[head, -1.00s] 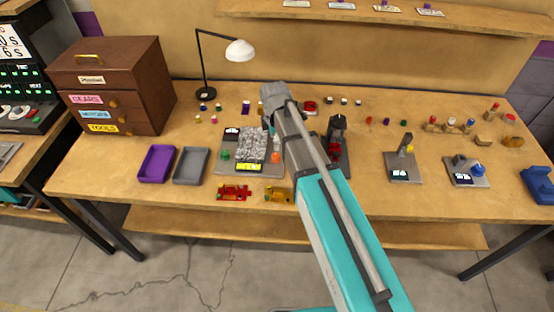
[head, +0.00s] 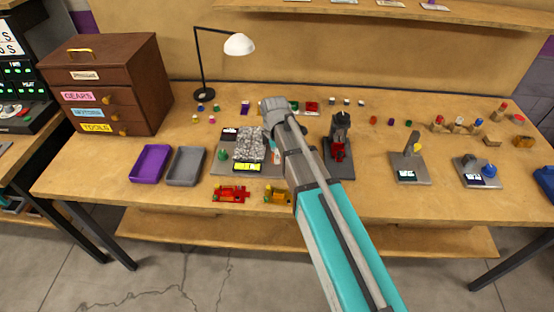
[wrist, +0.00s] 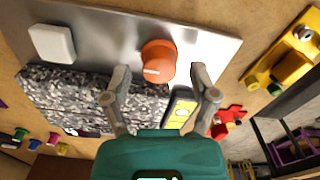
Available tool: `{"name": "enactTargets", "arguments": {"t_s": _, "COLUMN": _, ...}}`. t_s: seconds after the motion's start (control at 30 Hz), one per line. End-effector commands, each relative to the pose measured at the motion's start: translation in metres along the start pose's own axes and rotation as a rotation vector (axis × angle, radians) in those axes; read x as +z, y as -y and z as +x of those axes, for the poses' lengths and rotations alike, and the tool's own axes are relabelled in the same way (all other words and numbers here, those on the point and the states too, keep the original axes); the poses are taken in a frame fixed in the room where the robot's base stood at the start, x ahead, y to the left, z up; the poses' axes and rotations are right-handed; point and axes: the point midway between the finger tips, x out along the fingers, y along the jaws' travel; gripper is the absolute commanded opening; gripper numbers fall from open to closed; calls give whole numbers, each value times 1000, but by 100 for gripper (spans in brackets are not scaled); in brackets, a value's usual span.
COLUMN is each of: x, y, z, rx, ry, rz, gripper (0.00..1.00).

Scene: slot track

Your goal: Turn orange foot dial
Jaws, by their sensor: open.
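The orange dial (wrist: 158,62) is a round knob with a pale mark, mounted on a grey metal plate (wrist: 100,28). My gripper (wrist: 160,84) is open and empty in the wrist view, with its fingertips apart on either side below the dial. The dial lies just beyond the gap between the fingertips; I cannot tell whether either finger touches it. In the head view the plate (head: 220,168) sits mid-bench, and my arm hides my gripper and most or all of the dial.
The plate carries a speckled grey block (wrist: 75,88), a white square piece (wrist: 52,42) and a yellow display (wrist: 180,110). A red part (head: 231,193) and a yellow part (head: 276,196) lie in front. Purple (head: 150,163) and grey (head: 186,166) trays stand to the left.

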Motion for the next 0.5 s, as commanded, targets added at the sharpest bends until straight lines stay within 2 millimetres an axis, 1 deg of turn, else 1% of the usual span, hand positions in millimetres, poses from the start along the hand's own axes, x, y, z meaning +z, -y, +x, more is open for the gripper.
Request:
{"name": "enactTargets", "arguments": {"t_s": 0.03, "x": 0, "y": 0, "z": 5, "rx": 0, "ry": 0, "rz": 0, "gripper": 76}}
{"name": "enactTargets", "arguments": {"t_s": 0.13, "x": 0, "y": 0, "z": 8, "rx": 0, "ry": 0, "rz": 0, "gripper": 76}}
{"name": "enactTargets", "arguments": {"t_s": 0.5, "x": 0, "y": 0, "z": 10, "rx": 0, "ry": 0, "rz": 0, "gripper": 76}}
